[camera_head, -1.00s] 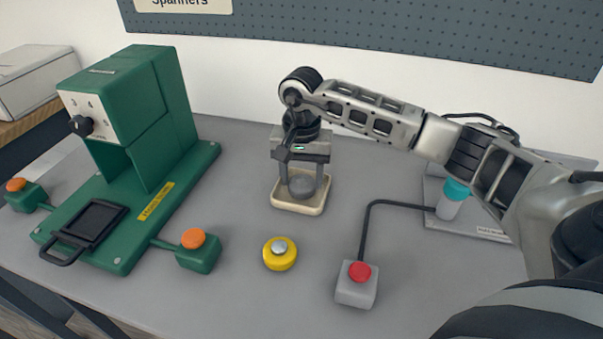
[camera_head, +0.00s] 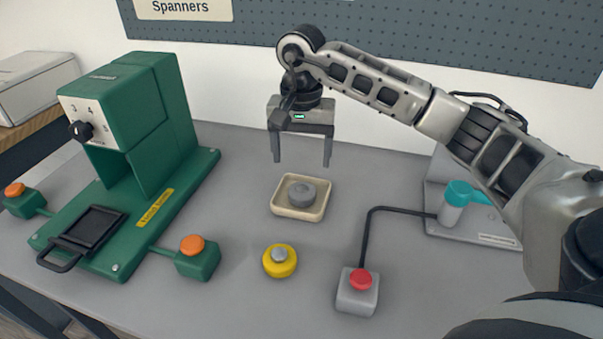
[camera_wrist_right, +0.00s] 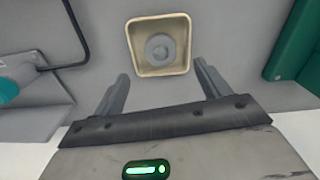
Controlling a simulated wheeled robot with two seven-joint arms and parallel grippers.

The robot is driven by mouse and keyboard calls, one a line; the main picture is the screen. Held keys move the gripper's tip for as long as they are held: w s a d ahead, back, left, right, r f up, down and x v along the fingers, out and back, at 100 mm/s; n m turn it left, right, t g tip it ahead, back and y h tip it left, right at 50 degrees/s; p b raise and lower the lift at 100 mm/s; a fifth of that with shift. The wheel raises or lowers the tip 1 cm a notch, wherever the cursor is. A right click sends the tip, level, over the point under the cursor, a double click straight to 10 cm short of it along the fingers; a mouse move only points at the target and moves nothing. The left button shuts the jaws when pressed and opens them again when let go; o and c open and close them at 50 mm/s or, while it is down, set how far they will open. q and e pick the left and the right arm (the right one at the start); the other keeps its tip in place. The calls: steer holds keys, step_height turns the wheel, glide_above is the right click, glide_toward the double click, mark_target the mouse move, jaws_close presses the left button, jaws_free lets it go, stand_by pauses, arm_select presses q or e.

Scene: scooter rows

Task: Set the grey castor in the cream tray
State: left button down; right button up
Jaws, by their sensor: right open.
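The grey castor (camera_head: 302,194) lies inside the cream tray (camera_head: 283,210), near its middle, on the grey bench. In the right wrist view the castor (camera_wrist_right: 160,47) also sits within the walls of the tray (camera_wrist_right: 141,66). My right gripper (camera_head: 301,163) is open and empty. It hangs above and just behind the tray, apart from the castor. Both its fingers point down, with clear space between them. My left gripper is not in view.
A green press (camera_head: 140,120) with orange buttons stands at the left. A teal-topped device (camera_head: 462,200) stands at the right. Bench around the tray is clear.

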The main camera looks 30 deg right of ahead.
steer(key=shift+r, duration=2.3)
